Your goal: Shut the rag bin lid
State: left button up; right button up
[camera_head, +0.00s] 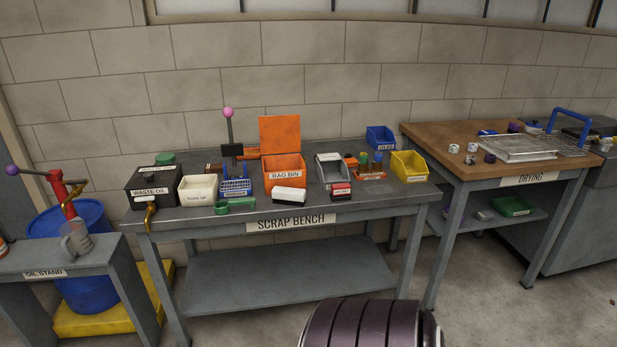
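The orange rag bin (284,184) stands on the scrap bench, with a "RAG BIN" label on its front. Its orange lid (279,134) stands upright at the back of the bin, so the bin is open. The inside of the bin is mostly hidden by its front wall. Neither of my grippers is in view.
The scrap bench (355,204) also holds a white box (288,196) before the bin, a grey bin (331,171) to its right and a pink-knobbed lever (229,127) to its left. A yellow bin (409,166) sits further right. The drying table (467,132) adjoins.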

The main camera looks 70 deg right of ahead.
aim_at(278, 134)
jog(key=z, duration=2.2)
jog(key=j+z, duration=0.3)
jog(key=z, duration=0.2)
jog(key=j+z, duration=0.35)
jog(key=z, duration=0.15)
jog(key=i, duration=0.05)
